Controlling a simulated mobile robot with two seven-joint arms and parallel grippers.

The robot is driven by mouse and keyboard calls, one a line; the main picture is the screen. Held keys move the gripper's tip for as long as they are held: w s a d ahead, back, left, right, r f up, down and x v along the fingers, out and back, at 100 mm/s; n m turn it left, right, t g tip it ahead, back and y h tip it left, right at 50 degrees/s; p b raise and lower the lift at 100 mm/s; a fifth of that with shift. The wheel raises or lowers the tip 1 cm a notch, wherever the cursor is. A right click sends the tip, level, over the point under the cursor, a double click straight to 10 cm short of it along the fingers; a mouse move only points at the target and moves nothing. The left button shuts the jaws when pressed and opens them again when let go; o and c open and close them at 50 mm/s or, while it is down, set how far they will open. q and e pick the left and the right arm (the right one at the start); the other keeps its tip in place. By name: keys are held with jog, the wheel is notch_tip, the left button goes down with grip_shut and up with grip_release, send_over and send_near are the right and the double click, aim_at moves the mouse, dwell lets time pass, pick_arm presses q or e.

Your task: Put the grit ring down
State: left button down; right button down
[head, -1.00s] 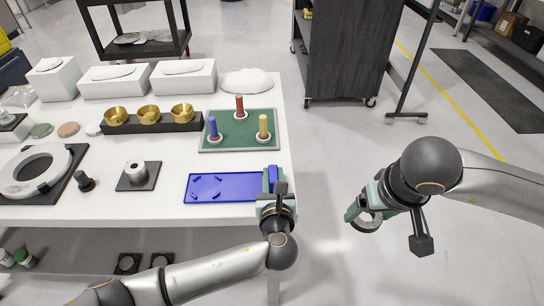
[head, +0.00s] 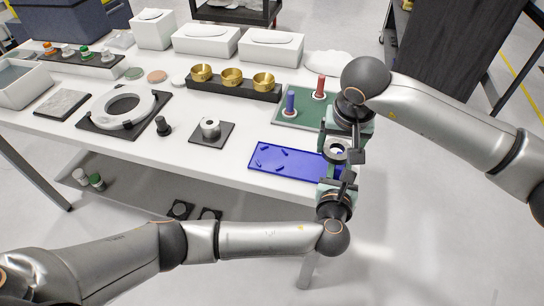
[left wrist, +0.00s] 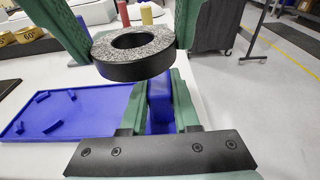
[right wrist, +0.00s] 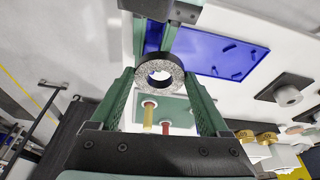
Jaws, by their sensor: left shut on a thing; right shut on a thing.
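The grit ring (head: 328,151) is a black ring with a speckled grey face. My right gripper (head: 338,148) is shut on it, and the ring hangs between its fingers in the right wrist view (right wrist: 142,74). In the left wrist view the ring (left wrist: 128,72) shows above my left gripper (left wrist: 160,95), apart from the tray floor. My left gripper is shut on the upright blue block (left wrist: 158,108) at the right end of the blue tray (head: 275,162). The tray lies on the table, with several short raised ridges on its left part. The tray's right end is partly hidden.
Behind the tray, a green board (head: 290,119) holds a blue peg (head: 291,102) and a red peg (head: 320,87); a yellow peg (right wrist: 147,115) shows in the right wrist view. Brass cups (head: 232,77) stand on a black block. A small fixture (head: 209,129) stands left of the tray.

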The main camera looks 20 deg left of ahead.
aim_at(273, 160)
jog(key=w+a+r+n, duration=0.1)
jog(key=a+r+n, duration=0.2)
jog(key=a, duration=1.1)
jog(key=shift+y, duration=0.5)
jog(key=f, duration=1)
jog(key=shift+a+f, duration=0.1)
jog(key=shift+a, duration=0.2)
pick_arm(q)
jog(key=shift+s+d+r, duration=0.1)
pick_arm(e)
jog(key=shift+s+d+f, duration=0.1)
jog(key=shift+s+f, duration=0.05)
jog(key=shift+f, duration=0.35)
pick_arm(q)
jog(key=shift+s+d+r, duration=0.1)
jog(key=shift+d, duration=0.05)
pick_arm(e)
grip_release()
jog(key=shift+f, duration=0.2)
jog(key=shift+r, duration=0.55)
pick_arm(q)
jog(key=shift+w+a, duration=0.2)
jog(key=shift+a, duration=0.1)
pick_arm(e)
jog(key=v, duration=1.2)
jog(key=shift+w+r, duration=0.2)
jog(key=shift+w, duration=0.05)
